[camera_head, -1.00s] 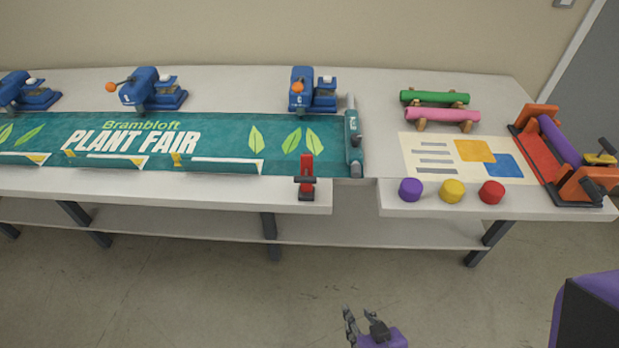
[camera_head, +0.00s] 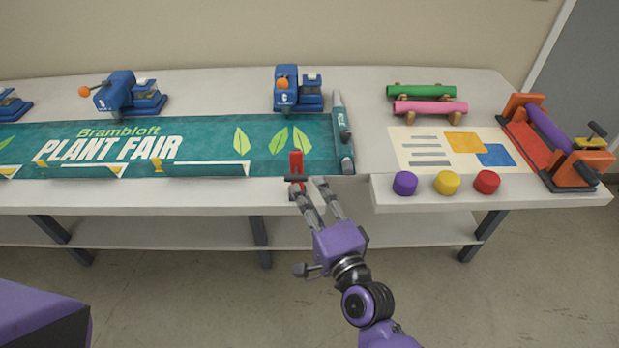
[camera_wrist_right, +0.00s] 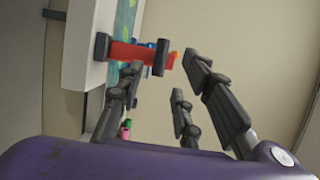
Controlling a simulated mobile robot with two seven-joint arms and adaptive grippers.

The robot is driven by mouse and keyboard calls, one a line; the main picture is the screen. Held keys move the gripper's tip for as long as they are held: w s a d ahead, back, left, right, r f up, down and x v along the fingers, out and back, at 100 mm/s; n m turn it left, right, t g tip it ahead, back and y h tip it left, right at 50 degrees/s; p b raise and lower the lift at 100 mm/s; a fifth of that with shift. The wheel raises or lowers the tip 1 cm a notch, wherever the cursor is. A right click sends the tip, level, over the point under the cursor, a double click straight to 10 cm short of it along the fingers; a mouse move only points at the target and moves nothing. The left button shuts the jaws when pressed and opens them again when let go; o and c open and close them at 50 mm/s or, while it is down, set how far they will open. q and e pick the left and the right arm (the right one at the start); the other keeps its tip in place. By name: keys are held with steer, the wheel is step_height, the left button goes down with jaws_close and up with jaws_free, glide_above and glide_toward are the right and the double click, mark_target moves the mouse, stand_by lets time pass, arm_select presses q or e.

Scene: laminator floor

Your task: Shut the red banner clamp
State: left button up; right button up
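The red banner clamp (camera_head: 296,164) stands upright at the front edge of the table, by the right end of the green banner (camera_head: 205,141). It has a red lever and a dark crossbar. In the right wrist view the red clamp (camera_wrist_right: 130,51) lies ahead of the fingers, near the upper left. My right gripper (camera_head: 312,188) is open just in front of and slightly right of the clamp, fingers spread, nothing between them. The wrist view also shows the right gripper (camera_wrist_right: 160,85) open. Whether a finger touches the clamp I cannot tell. My left gripper is out of view.
Blue stapler-like devices (camera_head: 298,90) line the back of the table. A teal roller (camera_head: 343,135) lies across the banner's right end. Purple, yellow (camera_head: 447,183) and red pucks sit on the right table section, beside a red-and-orange roller machine (camera_head: 555,140). The floor in front is clear.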

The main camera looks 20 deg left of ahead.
mark_target(298, 175)
steer(key=x, duration=0.7)
jaws_close()
